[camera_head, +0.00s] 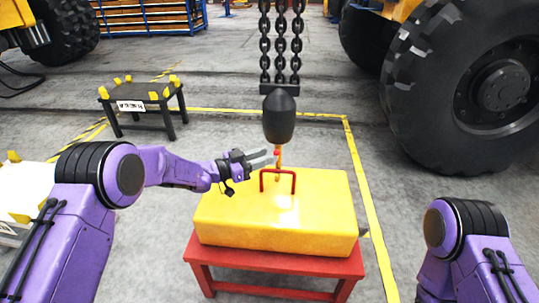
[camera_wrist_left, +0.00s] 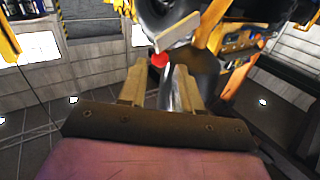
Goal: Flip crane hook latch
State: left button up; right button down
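The crane hook (camera_head: 279,169) hangs below a black hook block (camera_head: 279,118) on black chains, just above the red handle (camera_head: 263,181) of a yellow casting (camera_head: 278,222). A small red part (camera_head: 277,153), perhaps the latch tip, shows at the hook. My left gripper (camera_head: 268,158) is just left of the hook, fingers apart and pointing at it. In the left wrist view, the open fingers (camera_wrist_left: 159,75) have the red part (camera_wrist_left: 159,60) just beyond their tips. I cannot tell whether they touch it. My right gripper is out of view.
The casting sits on a red stand (camera_head: 275,264). A black table (camera_head: 143,105) with yellow pieces stands at the back left. A large tyre (camera_head: 420,95) is at the right. Yellow floor tape (camera_head: 361,180) runs around the stand; the grey floor inside is clear.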

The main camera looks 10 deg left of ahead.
aim_at(277, 154)
pick_arm(q)
jog(key=shift+x, duration=1.5)
grip_shut()
jog(key=shift+a, duration=0.1)
jog(key=shift+f, duration=0.1)
